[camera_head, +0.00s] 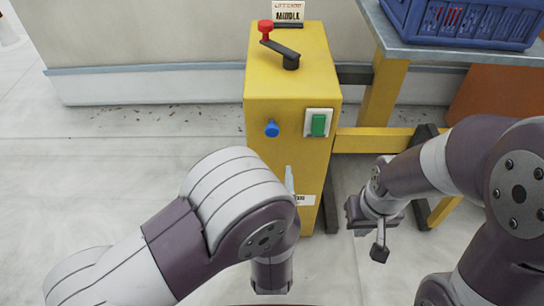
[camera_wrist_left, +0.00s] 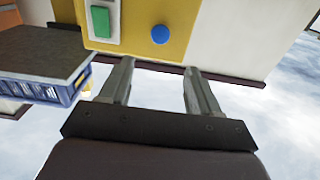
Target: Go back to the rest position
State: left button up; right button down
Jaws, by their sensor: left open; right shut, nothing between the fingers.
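My left arm reaches in from the left in the head view, its wrist bent in front of the yellow box (camera_head: 292,95). The left gripper is mostly hidden there behind its own arm; a pale fingertip (camera_head: 289,178) seems to show against the box. In the left wrist view the left gripper (camera_wrist_left: 158,66) is open, its two grey fingers apart with nothing between them. My right gripper (camera_head: 380,248) is at the right in the head view, pointing down, shut and empty, clear of the box.
The box carries a red-knobbed crank (camera_head: 280,45), a blue button (camera_head: 271,129) and a green switch (camera_head: 319,124). A blue crate (camera_head: 460,22) sits on a grey-topped table (camera_head: 400,42) at the upper right. Pale floor (camera_head: 110,170) is open at the left.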

dwell(0.5)
pick_arm(q)
jog(key=s+f+m+g+h, duration=0.2)
jog(key=s+f+m+g, duration=0.2)
jog(key=s+f+g, duration=0.7)
jog(key=w+a+r+n+g+y, duration=0.1)
jog(key=a+r+n+g, duration=0.2)
jog(key=a, duration=0.6)
jog(key=a+r+g+y, duration=0.1)
jog(key=a+r+g, duration=0.25)
jog(key=a, duration=0.45)
notch_tip(320, 180, up, 35)
jog(key=a+p, duration=0.1)
jog(key=p, duration=3.3)
jog(key=shift+w+r+n+t, duration=0.15)
jog(key=shift+n+t, duration=0.25)
jog(key=shift+t, duration=0.05)
jog(key=shift+a, duration=0.1)
